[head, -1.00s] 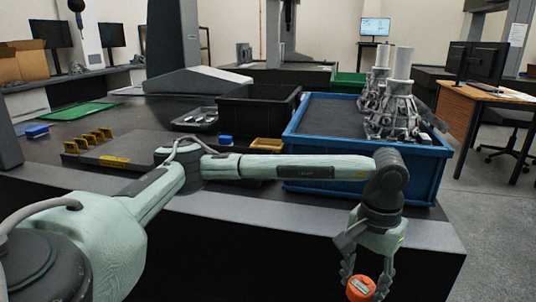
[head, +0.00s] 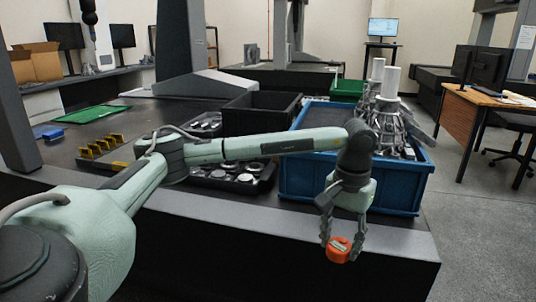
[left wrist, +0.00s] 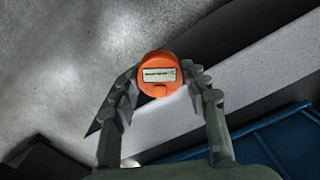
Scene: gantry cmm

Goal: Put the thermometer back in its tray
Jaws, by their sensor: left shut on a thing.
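The thermometer (head: 339,250) is a small orange round-faced piece with a light display window. My left gripper (head: 341,240) is shut on it and holds it in the air in front of the table's front edge. In the left wrist view the thermometer (left wrist: 158,74) sits between the fingertips with its display facing the camera. A black tray (head: 262,184) with several round silver pieces lies on the table, left of the held thermometer and partly hidden by my left arm. I cannot tell whether this is the thermometer's tray. My right gripper is not in view.
A blue bin (head: 400,192) holding metal castings (head: 385,105) stands behind the gripper at the table's right end. A black bin (head: 262,112) and another tray (head: 205,122) lie further back. Yellow brackets (head: 100,147) stand at left. Grey floor is open at right.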

